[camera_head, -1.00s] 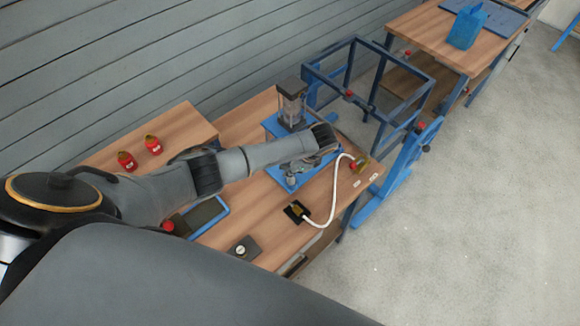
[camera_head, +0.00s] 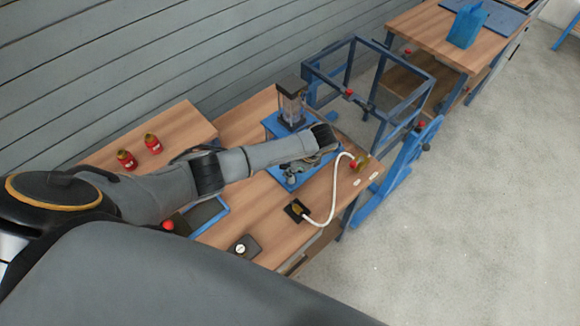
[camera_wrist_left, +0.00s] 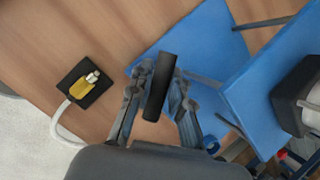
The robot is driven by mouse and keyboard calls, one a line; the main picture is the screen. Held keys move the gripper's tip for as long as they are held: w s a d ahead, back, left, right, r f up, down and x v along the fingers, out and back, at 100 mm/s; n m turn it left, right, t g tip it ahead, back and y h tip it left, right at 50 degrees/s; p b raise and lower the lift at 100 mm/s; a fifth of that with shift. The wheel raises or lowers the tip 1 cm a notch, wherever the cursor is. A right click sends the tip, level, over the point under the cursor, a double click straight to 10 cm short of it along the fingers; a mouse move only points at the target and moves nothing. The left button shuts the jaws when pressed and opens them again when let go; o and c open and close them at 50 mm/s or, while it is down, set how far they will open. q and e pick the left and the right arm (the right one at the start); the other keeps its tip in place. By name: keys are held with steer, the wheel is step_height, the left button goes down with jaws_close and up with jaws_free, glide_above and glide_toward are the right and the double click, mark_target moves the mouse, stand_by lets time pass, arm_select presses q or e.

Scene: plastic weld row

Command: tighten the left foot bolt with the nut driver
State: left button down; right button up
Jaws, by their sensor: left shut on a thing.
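My left gripper (camera_wrist_left: 160,92) is shut on the dark handle of the nut driver (camera_wrist_left: 159,86), which shows between the two fingers in the left wrist view. The handle hides the driver's lower end. In the head view the left gripper (camera_head: 302,166) is over the blue base plate (camera_head: 277,179) of the welding machine, with the wrist partly covering it. The blue plate (camera_wrist_left: 203,32) also lies behind the driver in the left wrist view. I cannot make out the left foot bolt, or whether the driver touches it. My right gripper is not in view.
A clear-sided column (camera_head: 291,105) stands on the machine close to the arm. A white cable (camera_head: 334,200) loops over the bench's right edge from a black pad (camera_head: 296,210). Bare wood (camera_head: 258,212) lies in front.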

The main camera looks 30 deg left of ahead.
arm_select(q)
steer(key=shift+r+m+t+p, duration=0.1)
steer(key=shift+m+t+p, duration=0.35)
steer(key=shift+m, duration=0.45)
steer(key=shift+m+t, duration=0.35)
steer(key=shift+m, duration=0.65)
steer(key=m+t+h, duration=0.1)
steer(key=m, duration=0.3)
steer(key=m+t+h, duration=0.1)
steer(key=m, duration=0.2)
steer(key=m+h, duration=0.1)
steer(key=m, duration=0.2)
steer(key=shift+d+m+t+h, duration=0.1)
steer(key=shift+m+t+h, duration=0.3)
steer(key=shift+d, duration=0.15)
steer(key=shift+w+r, duration=0.15)
steer(key=shift+r, duration=2.3)
